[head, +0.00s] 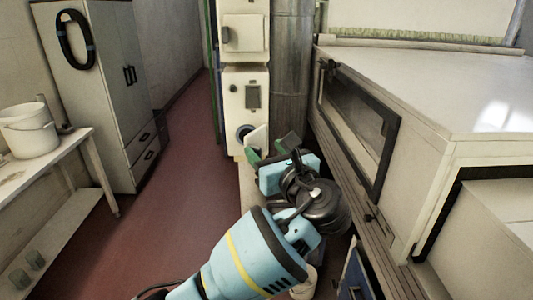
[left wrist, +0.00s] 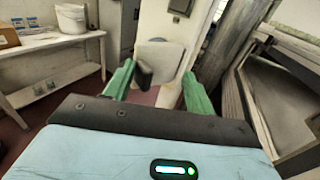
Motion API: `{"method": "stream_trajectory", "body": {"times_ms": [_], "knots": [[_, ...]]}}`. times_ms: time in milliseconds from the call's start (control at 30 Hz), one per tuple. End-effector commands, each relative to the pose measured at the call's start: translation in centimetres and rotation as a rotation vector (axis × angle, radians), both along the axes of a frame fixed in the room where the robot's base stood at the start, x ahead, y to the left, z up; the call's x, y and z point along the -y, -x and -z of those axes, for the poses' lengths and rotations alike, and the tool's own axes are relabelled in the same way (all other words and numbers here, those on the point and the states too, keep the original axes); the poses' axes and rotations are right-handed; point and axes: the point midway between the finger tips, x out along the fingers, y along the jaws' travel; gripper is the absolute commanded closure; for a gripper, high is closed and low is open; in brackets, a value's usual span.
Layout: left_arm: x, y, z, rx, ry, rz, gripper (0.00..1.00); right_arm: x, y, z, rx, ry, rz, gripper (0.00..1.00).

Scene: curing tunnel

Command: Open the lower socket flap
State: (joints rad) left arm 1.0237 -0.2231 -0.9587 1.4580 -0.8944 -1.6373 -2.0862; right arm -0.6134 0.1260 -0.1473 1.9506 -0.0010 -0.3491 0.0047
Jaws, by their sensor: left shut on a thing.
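The lower socket flap (head: 257,139) is a pale plate on the lower part of the white column, in the head view. It stands out at an angle, and a blue-rimmed round socket (head: 244,131) shows beside it. My left gripper (head: 272,150) is at the flap, partly covering it. In the left wrist view the pale flap (left wrist: 165,58) lies between and beyond the green fingers (left wrist: 158,88), with a dark knob (left wrist: 143,75) by the left finger. The left gripper is shut on the flap; the exact contact is hard to see. My right gripper is in neither view.
The white column (head: 245,85) also carries an upper flap (head: 246,33). A long machine with a dark-framed window (head: 355,125) stands close on the right. A table (head: 55,160) with a white bucket (head: 30,130) and a grey cabinet (head: 110,80) stand left. The red floor (head: 185,190) between is clear.

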Motion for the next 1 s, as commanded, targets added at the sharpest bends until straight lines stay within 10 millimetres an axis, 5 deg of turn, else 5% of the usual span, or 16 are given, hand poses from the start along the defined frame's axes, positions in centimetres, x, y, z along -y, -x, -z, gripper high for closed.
{"method": "stream_trajectory", "body": {"times_ms": [1000], "knots": [[-0.41,0.14,-0.46,0.013,-0.004,0.162,0.67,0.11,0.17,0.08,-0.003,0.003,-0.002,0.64]]}}
